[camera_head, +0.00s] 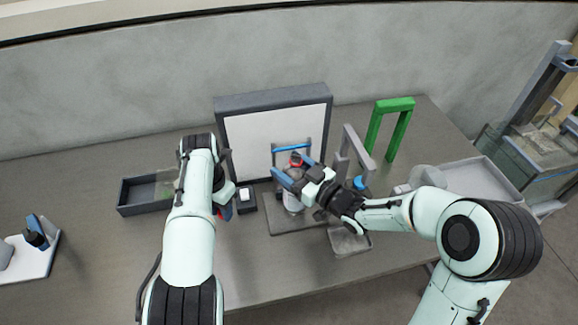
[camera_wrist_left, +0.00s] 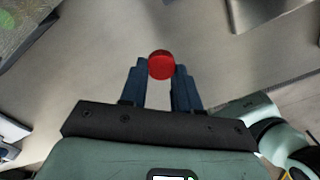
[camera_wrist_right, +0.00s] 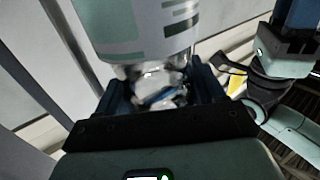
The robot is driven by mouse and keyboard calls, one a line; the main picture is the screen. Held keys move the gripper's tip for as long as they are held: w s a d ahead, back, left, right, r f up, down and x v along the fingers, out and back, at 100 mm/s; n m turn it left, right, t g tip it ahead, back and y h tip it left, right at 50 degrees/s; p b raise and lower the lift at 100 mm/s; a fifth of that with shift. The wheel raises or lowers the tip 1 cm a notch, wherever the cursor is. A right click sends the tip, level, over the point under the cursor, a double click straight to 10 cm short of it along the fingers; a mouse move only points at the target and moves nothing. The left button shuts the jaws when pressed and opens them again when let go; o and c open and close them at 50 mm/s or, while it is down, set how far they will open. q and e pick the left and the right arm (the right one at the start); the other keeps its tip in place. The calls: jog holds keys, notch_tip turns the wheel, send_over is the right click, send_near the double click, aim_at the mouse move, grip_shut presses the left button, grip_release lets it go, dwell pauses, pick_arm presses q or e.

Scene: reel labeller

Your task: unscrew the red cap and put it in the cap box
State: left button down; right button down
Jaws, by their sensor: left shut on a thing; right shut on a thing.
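My left gripper (camera_wrist_left: 160,82) is shut on the red cap (camera_wrist_left: 160,64), which sits between its fingertips in the left wrist view. In the head view this gripper (camera_head: 224,211) is low over the table, left of the white panel, and mostly hidden by my arm. My right gripper (camera_wrist_right: 165,92) is shut on a clear bottle with a printed label (camera_wrist_right: 140,30); its fingers hide part of it. In the head view the right gripper (camera_head: 283,178) is before the panel, with a small red and dark thing (camera_head: 296,158) just beyond. I cannot tell which container is the cap box.
A dark open tray (camera_head: 128,208) lies left of my left arm. A small dark block with a white top (camera_head: 245,195) stands between the grippers. A framed white panel (camera_head: 250,140), grey arch (camera_head: 357,148) and green arch (camera_head: 394,104) stand behind. A grey tray (camera_head: 355,246) is at front.

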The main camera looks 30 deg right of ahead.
jog(key=shift+f, duration=0.15)
jog(key=shift+c, duration=0.6)
grip_release()
